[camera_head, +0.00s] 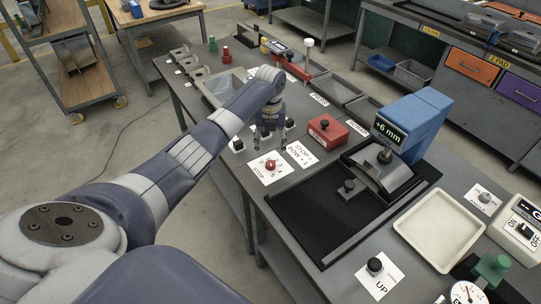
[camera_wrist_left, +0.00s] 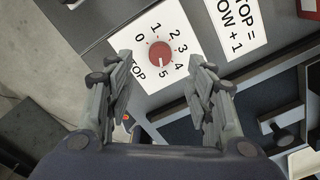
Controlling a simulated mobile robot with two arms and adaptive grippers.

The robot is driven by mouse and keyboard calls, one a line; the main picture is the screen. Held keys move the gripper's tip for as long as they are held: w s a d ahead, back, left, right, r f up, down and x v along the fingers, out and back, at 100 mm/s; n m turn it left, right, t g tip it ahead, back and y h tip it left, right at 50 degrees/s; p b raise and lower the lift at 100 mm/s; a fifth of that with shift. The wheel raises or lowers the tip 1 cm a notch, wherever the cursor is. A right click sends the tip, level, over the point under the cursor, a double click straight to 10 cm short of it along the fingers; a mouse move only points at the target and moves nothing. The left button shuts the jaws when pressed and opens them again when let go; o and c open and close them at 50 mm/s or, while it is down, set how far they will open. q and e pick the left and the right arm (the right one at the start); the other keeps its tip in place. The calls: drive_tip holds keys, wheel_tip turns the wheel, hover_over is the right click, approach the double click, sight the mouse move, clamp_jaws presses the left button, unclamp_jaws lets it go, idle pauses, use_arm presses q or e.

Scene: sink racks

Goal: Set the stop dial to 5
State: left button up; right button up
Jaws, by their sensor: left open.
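The stop dial (camera_head: 270,165) is a round red knob on a white plate, left of the dark mat on the bench. In the left wrist view the dial (camera_wrist_left: 160,54) has the numbers 0 to 5 around it, with 5 at its lower side. My left gripper (camera_head: 272,145) is above and just behind the dial in the head view. In the left wrist view its fingers (camera_wrist_left: 165,85) are spread, with nothing between them, and the dial lies beyond their tips. My right gripper is not in view.
A sign (camera_head: 302,154) with STOP and "+ 1" lies beside the dial. A red box (camera_head: 328,130) and a blue unit (camera_head: 415,120) reading +6 mm stand to the right. A cream tray (camera_head: 440,222) and a black UP knob (camera_head: 375,265) are nearer the front right.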

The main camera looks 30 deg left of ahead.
use_arm(q)
drive_tip(key=shift+r, duration=2.35)
drive_tip(key=shift+s+f, duration=0.1)
